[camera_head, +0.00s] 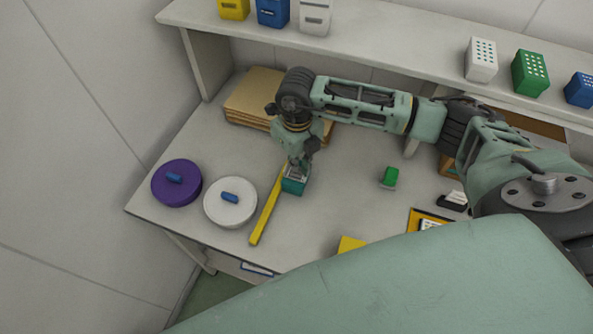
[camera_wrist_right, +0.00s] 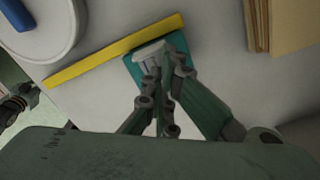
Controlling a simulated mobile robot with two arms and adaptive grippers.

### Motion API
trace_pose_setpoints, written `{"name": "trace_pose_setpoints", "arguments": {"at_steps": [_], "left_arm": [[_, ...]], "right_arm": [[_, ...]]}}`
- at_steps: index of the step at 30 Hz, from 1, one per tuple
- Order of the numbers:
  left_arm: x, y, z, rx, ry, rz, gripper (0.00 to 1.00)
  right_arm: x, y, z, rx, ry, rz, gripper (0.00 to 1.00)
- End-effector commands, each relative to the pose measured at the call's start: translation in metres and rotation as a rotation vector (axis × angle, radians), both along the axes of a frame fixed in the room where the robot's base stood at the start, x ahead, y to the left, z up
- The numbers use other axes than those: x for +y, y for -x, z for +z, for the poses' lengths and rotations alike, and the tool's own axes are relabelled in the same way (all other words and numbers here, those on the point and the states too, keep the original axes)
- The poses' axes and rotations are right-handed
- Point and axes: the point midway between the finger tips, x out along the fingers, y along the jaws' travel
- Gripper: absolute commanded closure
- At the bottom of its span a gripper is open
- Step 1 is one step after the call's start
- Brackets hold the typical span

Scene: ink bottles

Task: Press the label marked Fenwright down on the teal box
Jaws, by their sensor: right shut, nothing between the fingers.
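The teal box (camera_head: 293,186) stands on the table beside a yellow strip. In the right wrist view the teal box (camera_wrist_right: 178,48) has a pale label (camera_wrist_right: 148,54) on it, partly hidden by my fingers; its wording cannot be read. My right gripper (camera_head: 300,168) points down right over the teal box. In the right wrist view my right gripper (camera_wrist_right: 165,68) is shut and empty, its fingertips at the label; whether they touch it I cannot tell. My left gripper is not in view.
A yellow strip (camera_head: 267,206) lies left of the box. White (camera_head: 230,207) and purple (camera_head: 177,188) round lidded things stand further left. Brown boards (camera_head: 252,94) are stacked behind. A green item (camera_head: 389,177) stands to the right, with clear table between. A shelf (camera_head: 390,36) spans the back.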

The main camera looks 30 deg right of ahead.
Motion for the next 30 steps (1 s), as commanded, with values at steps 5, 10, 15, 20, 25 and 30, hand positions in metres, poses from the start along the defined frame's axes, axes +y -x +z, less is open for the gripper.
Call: {"name": "trace_pose_setpoints", "arguments": {"at_steps": [5,10,15,20,25,30], "left_arm": [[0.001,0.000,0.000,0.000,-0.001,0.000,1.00],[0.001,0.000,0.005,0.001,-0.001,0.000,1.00],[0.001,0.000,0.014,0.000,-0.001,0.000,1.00],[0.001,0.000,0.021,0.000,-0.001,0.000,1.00],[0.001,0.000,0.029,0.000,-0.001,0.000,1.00],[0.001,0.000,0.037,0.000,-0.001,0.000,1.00]], "right_arm": [[0.001,0.004,-0.004,0.010,0.000,0.002,1.00],[0.001,0.003,0.004,0.009,0.001,0.002,1.00],[0.000,0.002,0.020,0.005,0.000,0.002,1.00],[0.000,0.001,0.034,0.003,0.001,0.001,1.00],[0.000,0.001,0.048,0.003,0.001,0.001,1.00],[0.000,0.001,0.061,0.002,0.000,0.001,1.00]]}}
